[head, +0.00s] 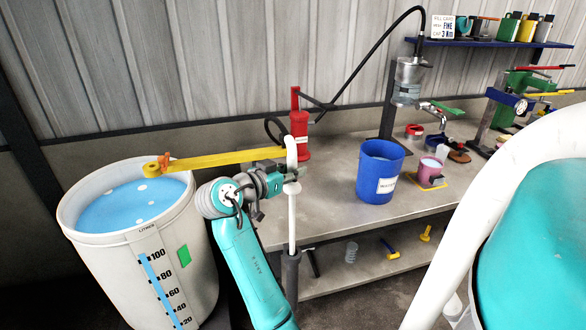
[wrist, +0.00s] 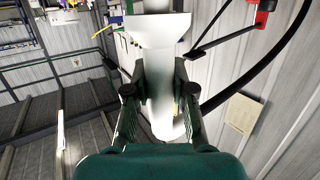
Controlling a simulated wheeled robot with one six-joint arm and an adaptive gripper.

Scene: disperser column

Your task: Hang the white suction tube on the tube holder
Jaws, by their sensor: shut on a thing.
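The white suction tube (head: 292,215) hangs upright in front of the table's left end. Its top is curved, and a dark grey sleeve (head: 291,270) shows at its lower end. My gripper (head: 284,178) is shut on the tube just below the curve. In the wrist view, my gripper (wrist: 160,90) has a finger on either side of the white tube (wrist: 158,30). A yellow bar (head: 225,159) runs from above the bucket to beside the tube's top. An orange clip is near its round left end. I cannot tell whether this bar is the tube holder or whether it touches the tube.
A large white bucket (head: 90,215) with blue liquid (head: 130,203) stands at left. The table (head: 335,190) carries a red pump (head: 300,130), a blue bucket (head: 380,170) and a pink cup (head: 431,170). A black hose (head: 365,62) arches over the table. A shelf (head: 490,43) is at upper right.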

